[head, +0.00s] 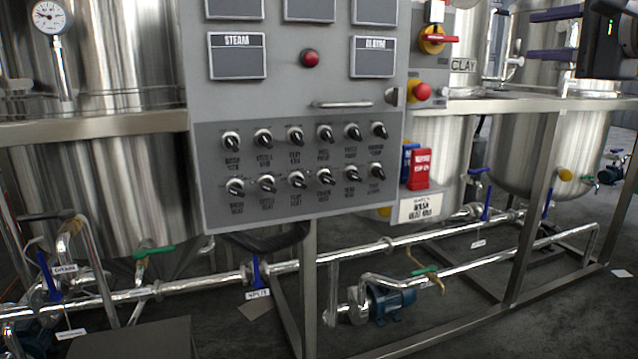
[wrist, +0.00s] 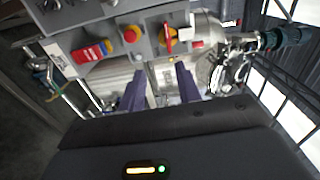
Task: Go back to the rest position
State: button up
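My gripper (head: 529,36) is at the top right of the head view, its two dark purple fingers spread apart and pointing left, in front of the right-hand tank area. In the wrist view my gripper (wrist: 160,72) is also open, with a clear gap between the fingers and nothing held. The fingers point toward the tank and the side of the control box, and no contact shows.
A grey control panel (head: 297,125) with knobs stands in the middle. On its right side are a red-yellow switch (head: 432,40), a red button (head: 422,90) and red tags (head: 420,168). Steel tanks (head: 110,70), a frame post (head: 533,205), pipes and a blue pump (head: 392,303) surround it.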

jog(key=s+a+f+n+g+h, duration=0.15)
jog(key=a+f, duration=0.25)
jog(key=f, duration=0.4)
jog(key=s+a+f+n+g, duration=0.2)
jog(key=a+f+g, duration=0.15)
jog(key=f, duration=0.45)
jog(key=s+a+f+n+g+h, duration=0.1)
jog(key=a+f+n+g, duration=0.1)
jog(key=a+f, duration=0.4)
jog(key=s+f+n+g+h, duration=0.1)
jog(key=s+f, duration=0.3)
jog(key=f, duration=0.4)
jog(key=s+a+f+n+g+h+p, duration=0.1)
jog(key=s+f+n, duration=0.3)
jog(key=f, duration=0.4)
jog(key=s+a+f+n+g+h, duration=0.1)
jog(key=s+f+n+g, duration=0.1)
jog(key=s+f, duration=0.3)
notch_tip(320, 180, down, 3)
jog(key=shift+s+n, duration=0.3)
jog(key=shift+n, duration=0.35)
